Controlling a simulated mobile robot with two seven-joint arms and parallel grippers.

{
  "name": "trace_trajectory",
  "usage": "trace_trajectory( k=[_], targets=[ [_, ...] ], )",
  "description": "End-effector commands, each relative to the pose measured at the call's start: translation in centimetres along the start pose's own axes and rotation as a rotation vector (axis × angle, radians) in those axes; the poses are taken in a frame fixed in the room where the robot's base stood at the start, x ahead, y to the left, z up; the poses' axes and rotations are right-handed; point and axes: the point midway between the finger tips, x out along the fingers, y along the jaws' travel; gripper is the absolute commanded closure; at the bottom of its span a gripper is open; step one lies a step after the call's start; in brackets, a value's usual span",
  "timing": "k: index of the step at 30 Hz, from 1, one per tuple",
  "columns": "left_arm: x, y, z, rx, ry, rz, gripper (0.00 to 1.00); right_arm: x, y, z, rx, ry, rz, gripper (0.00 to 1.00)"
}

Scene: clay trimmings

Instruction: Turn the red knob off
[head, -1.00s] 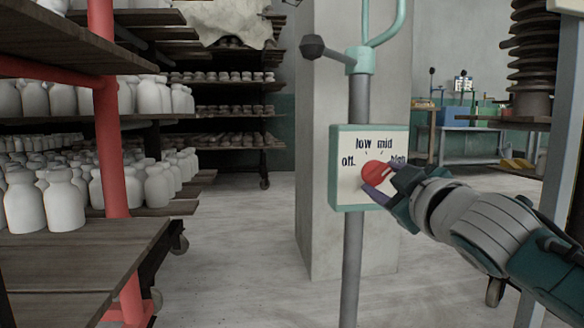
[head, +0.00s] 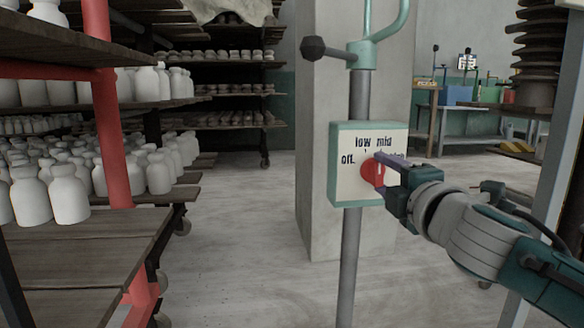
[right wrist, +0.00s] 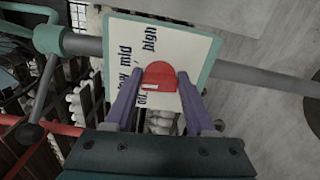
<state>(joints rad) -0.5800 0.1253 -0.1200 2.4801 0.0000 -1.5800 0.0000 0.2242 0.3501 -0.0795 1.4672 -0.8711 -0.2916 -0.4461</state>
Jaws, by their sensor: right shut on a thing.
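The red knob (head: 367,174) sits on a white panel with a teal frame (head: 334,165), mounted on a grey pole. The panel reads "off", "low", "mid" and "high"; my gripper covers most of "high" in the head view. My right gripper (head: 379,171) reaches in from the right and is shut on the knob. In the right wrist view, its two purple fingers (right wrist: 156,90) stand on either side of the knob (right wrist: 159,73), which shows a short white mark. I cannot tell for sure which label the knob points at. My left gripper is out of view.
The grey pole (head: 351,255) carries a teal fitting and a lever with a dark ball (head: 312,48) above the panel. A concrete pillar (head: 318,220) stands behind. Shelves with white bottles (head: 67,195) fill the left. The floor between is clear.

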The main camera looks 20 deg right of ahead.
Motion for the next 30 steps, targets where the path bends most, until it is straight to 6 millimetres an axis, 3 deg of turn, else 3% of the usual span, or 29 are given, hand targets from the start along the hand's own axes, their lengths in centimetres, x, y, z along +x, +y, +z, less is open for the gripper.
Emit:
trace_trajectory(
  k=[30],
  targets=[
    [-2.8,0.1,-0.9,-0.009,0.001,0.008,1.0,0.0,0.7,-0.3,-0.92,0.0,0.0,1.0]
  ],
)
